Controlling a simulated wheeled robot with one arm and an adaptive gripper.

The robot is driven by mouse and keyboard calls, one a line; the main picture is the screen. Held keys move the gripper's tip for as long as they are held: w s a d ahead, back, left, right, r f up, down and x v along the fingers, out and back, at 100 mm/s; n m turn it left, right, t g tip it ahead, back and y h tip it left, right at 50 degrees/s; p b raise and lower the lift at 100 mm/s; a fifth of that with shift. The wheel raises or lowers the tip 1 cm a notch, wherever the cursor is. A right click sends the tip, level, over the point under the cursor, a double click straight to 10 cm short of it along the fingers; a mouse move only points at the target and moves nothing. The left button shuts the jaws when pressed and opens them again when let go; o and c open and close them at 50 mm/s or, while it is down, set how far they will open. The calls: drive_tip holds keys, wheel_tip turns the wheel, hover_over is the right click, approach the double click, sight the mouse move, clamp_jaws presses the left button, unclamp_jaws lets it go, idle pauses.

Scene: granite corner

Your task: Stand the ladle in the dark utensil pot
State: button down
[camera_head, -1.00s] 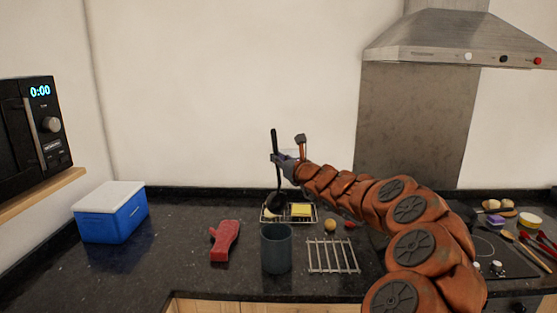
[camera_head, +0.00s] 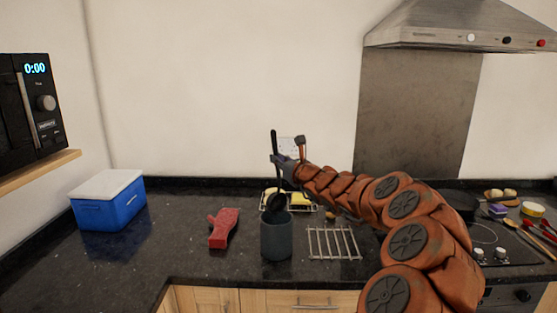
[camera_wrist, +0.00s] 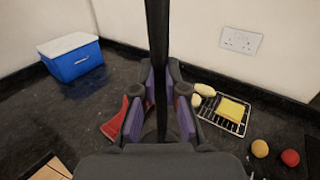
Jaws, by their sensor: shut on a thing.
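The black ladle (camera_head: 274,143) is upright in my gripper (camera_head: 282,160), its handle rising above the fingers and its dark bowl hanging below. In the wrist view my gripper (camera_wrist: 161,90) is shut on the ladle's handle (camera_wrist: 157,35). The dark utensil pot (camera_head: 276,238) stands on the counter, below the gripper. The ladle's bowl (camera_head: 276,203) shows at the pot's rim, over its back part in the head view. I cannot tell whether the bowl is inside the pot or just above and behind it. The pot is not visible in the wrist view.
A red mitt (camera_head: 223,229) lies left of the pot, and a wire rack (camera_head: 334,243) lies close on its right. A blue cooler (camera_head: 112,208) stands far left.

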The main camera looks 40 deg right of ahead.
sight(279, 187)
drive_tip(key=shift+f+b, duration=3.9)
drive_tip(key=shift+f, duration=0.85)
drive_tip(key=c, duration=1.2)
unclamp_jaws()
drive_tip(key=shift+o, duration=0.2)
drive_tip(key=s, duration=1.2)
drive_tip(key=shift+a, duration=0.3)
drive_tip(key=shift+f, duration=0.1)
